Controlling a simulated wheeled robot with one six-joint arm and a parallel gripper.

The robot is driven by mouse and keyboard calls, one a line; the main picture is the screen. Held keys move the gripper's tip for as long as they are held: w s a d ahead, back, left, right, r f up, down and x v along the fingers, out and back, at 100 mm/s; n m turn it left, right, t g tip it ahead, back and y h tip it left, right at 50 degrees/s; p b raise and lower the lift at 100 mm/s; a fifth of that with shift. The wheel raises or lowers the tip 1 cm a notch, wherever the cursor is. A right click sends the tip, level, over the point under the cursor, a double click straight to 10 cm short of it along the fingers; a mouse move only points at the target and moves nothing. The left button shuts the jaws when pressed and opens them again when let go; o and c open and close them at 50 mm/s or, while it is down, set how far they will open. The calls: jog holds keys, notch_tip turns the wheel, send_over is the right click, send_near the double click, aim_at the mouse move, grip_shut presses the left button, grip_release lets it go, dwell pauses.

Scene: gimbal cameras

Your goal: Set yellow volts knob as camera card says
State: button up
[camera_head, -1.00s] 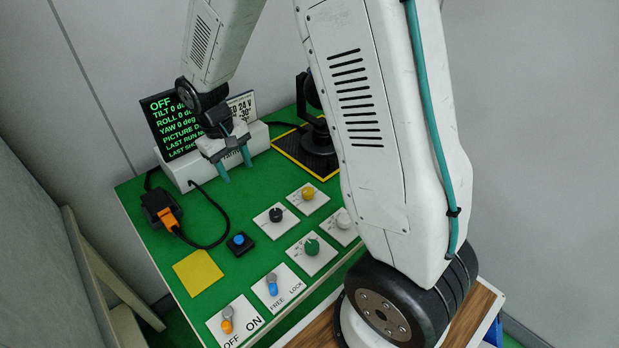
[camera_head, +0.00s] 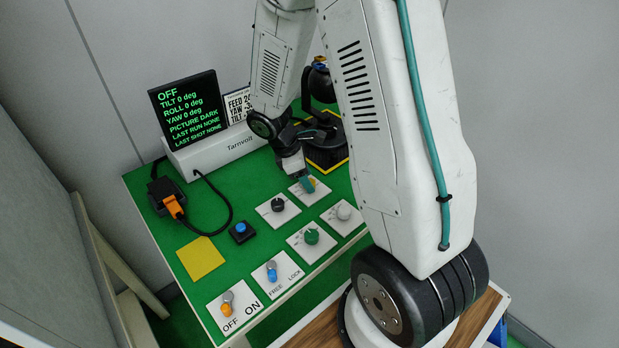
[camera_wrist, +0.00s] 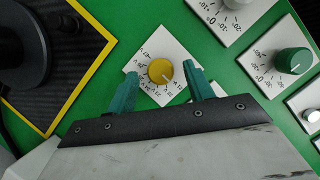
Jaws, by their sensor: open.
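The yellow volts knob (camera_wrist: 161,71) sits on a white dial plate (camera_wrist: 144,57) with printed marks. In the wrist view, the teal fingers of my gripper (camera_wrist: 158,90) are open, one on each side of the knob, seemingly not touching it. In the head view my gripper (camera_head: 307,186) is over the yellow knob (camera_head: 313,183) and partly hides it. The camera card (camera_head: 238,104) stands behind the white Tarnvolt unit (camera_head: 215,152). My arm cuts off its right part; "FEED 2", "YAW" and "TILT" show. The black screen (camera_head: 187,108) reads OFF, zero degrees for tilt, roll and yaw, and PICTURE DARK.
Close by are a black knob (camera_head: 278,205), a green knob (camera_head: 311,236) and a white knob (camera_head: 344,212). A blue button (camera_head: 240,231), an orange switch (camera_head: 227,303) and a blue switch (camera_head: 271,271) lie nearer. The gimbal's yellow-edged black base (camera_head: 327,157) is behind the yellow knob.

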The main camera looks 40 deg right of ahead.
jog(key=shift+s+d+f, duration=0.15)
jog(key=shift+d+f, duration=0.05)
jog(key=shift+f, duration=0.4)
